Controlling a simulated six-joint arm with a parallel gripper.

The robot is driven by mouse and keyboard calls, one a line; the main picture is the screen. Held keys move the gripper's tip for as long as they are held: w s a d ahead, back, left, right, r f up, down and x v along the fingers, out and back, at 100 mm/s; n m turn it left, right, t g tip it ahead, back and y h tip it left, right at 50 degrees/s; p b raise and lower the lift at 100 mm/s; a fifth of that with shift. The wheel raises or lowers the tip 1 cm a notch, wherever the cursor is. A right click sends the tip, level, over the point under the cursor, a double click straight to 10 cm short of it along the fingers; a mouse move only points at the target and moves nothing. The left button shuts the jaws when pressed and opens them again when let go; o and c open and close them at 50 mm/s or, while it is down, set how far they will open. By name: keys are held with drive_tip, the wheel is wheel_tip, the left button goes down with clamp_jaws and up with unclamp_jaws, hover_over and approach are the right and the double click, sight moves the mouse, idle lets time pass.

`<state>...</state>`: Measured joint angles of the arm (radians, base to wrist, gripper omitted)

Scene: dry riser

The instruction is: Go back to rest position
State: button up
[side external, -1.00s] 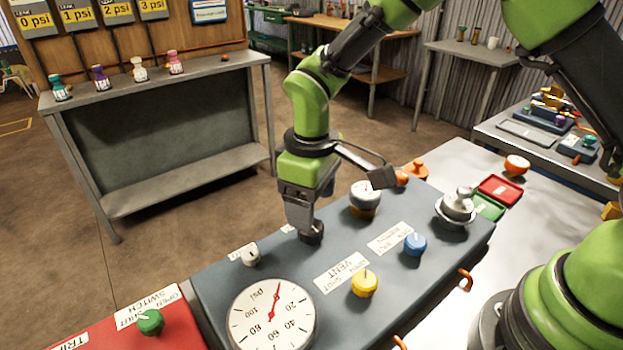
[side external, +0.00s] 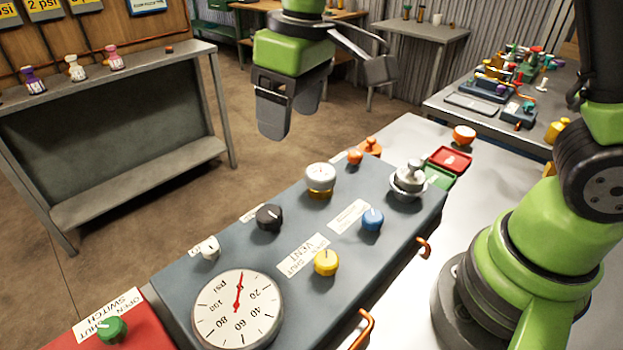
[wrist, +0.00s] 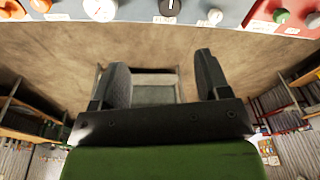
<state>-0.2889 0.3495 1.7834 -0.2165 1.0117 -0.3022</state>
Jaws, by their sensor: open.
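My gripper (side external: 290,105) is open and empty, raised in the air above and behind the grey-blue panel (side external: 215,262) in the side view. Its two dark fingers are apart in the wrist view (wrist: 163,82), with only floor and a grey shelf between them. The black knob (side external: 269,217) stands uncovered on the panel, and also shows at the top of the wrist view (wrist: 170,7). No part of the gripper touches the panel.
The panel carries a large psi gauge (side external: 238,309), a white knob (side external: 209,248), a yellow knob (side external: 326,262), a blue knob (side external: 372,219) and a silver fitting (side external: 409,180). A red box (side external: 140,325) with a green knob (side external: 112,330) adjoins it. Floor behind is clear.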

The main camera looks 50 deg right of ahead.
drive_tip(key=s+d+r+m+t, duration=0.2)
drive_tip(key=s+d+r+m, duration=0.1)
drive_tip(key=s, duration=0.5)
drive_tip(key=s+d+r+m+t+y, duration=0.1)
drive_tip(key=s+d+r+m+t, duration=0.2)
drive_tip(key=s, duration=0.5)
drive_tip(key=shift+d+r+m+t, duration=0.3)
drive_tip(key=shift+d+r+m, duration=0.2)
drive_tip(key=shift+r+m, duration=0.35)
drive_tip(key=shift+r, duration=0.1)
drive_tip(key=shift+c, duration=0.5)
